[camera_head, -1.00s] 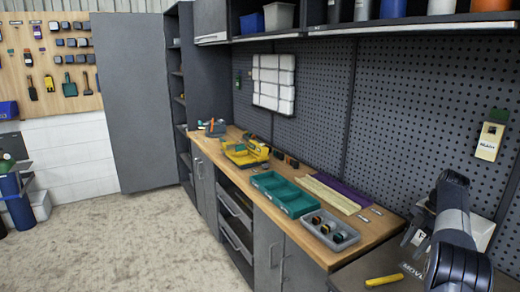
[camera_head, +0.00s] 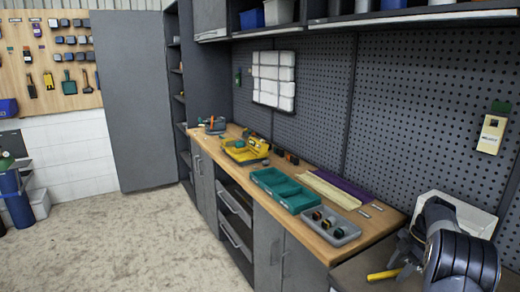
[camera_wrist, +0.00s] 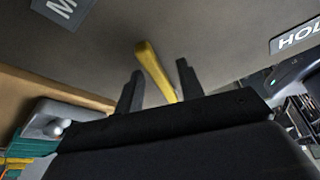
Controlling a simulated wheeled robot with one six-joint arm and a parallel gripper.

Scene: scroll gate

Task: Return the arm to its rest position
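My arm is folded at the lower right of the head view, with its dark rounded links in front. My gripper (camera_wrist: 158,88) shows in the wrist view with its two dark fingers apart and nothing held between them. A yellow bar (camera_wrist: 156,72) lies on the grey surface beyond the fingers and shows in the gap. The yellow bar also shows in the head view (camera_head: 383,275), at the near end of the bench.
A pale tilted bin (camera_head: 459,214) stands beside my arm. A pegboard wall (camera_head: 420,115) rises behind.

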